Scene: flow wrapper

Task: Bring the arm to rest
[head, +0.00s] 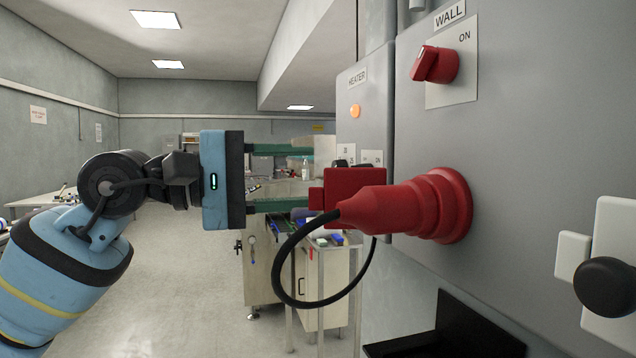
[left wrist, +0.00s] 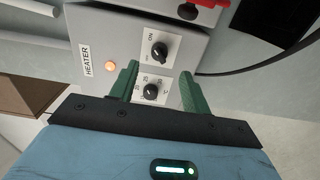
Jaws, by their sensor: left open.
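My left gripper (head: 308,176) is in the middle of the head view, its blue body upright and its two green fingers pointing right, toward the heater box (head: 376,100). The fingers are apart with nothing between them. In the left wrist view, the open left gripper (left wrist: 158,76) faces the heater front, and its fingers appear on either side of the temperature dial (left wrist: 151,91). A gap between fingers and dial is hard to judge. The on/off knob (left wrist: 159,50) is beyond, and the orange lamp (left wrist: 110,66) glows. My right gripper is in neither view.
A red plug (head: 405,208) with a black cable (head: 279,262) sits in the wall panel, close right of the left gripper. A red rotary switch (head: 435,64) is above it. A cart (head: 324,290) stands below. Open floor (head: 180,290) lies at lower left.

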